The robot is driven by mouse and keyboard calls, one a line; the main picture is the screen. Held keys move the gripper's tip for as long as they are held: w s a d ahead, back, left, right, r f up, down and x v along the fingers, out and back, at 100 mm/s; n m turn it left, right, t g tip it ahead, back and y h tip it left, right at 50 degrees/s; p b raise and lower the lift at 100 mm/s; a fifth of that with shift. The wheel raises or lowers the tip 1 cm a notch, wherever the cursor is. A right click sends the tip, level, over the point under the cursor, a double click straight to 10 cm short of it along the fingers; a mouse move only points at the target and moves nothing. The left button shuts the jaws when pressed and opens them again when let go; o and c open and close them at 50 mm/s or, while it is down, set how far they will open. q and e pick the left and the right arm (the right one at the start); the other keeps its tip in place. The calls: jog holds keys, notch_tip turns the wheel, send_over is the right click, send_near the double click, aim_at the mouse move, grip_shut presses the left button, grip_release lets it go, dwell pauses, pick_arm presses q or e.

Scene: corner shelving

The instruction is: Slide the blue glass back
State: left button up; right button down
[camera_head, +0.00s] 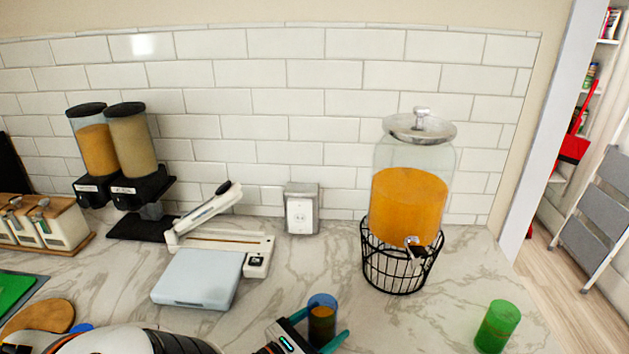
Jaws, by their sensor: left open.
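The blue glass (322,306) stands upright on the marble counter near the front edge of the picture. Its rim is see-through blue and its lower part looks dark amber. My left gripper (323,328) reaches in from the left, with one teal finger on each side of the glass. Its jaws are open around the glass; I cannot tell whether a finger touches it. The base of the glass is partly hidden by the gripper. My right gripper does not show.
A juice dispenser (408,205) in a black wire stand (395,272) is behind and right of the glass. A green glass (497,327) stands at right. A flat white scale (198,278) and slicer (218,241) are at left. Bare counter lies behind the glass.

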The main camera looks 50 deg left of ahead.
aim_at(312, 334)
pick_arm(q)
jog(key=s, duration=0.2)
jog(key=s+b, duration=0.1)
jog(key=s, duration=0.3)
jog(key=shift+s+d+f, duration=0.2)
jog(key=shift+d, duration=0.1)
jog(key=s+p, duration=0.1)
jog(key=s, duration=0.1)
jog(key=s+r+p, duration=0.1)
jog(key=s+p, duration=0.1)
jog(key=shift+s+d, duration=0.1)
jog(key=shift+s+d+f+p, duration=0.1)
jog(key=shift+s+f+p, duration=0.2)
jog(key=shift+s+p, duration=0.3)
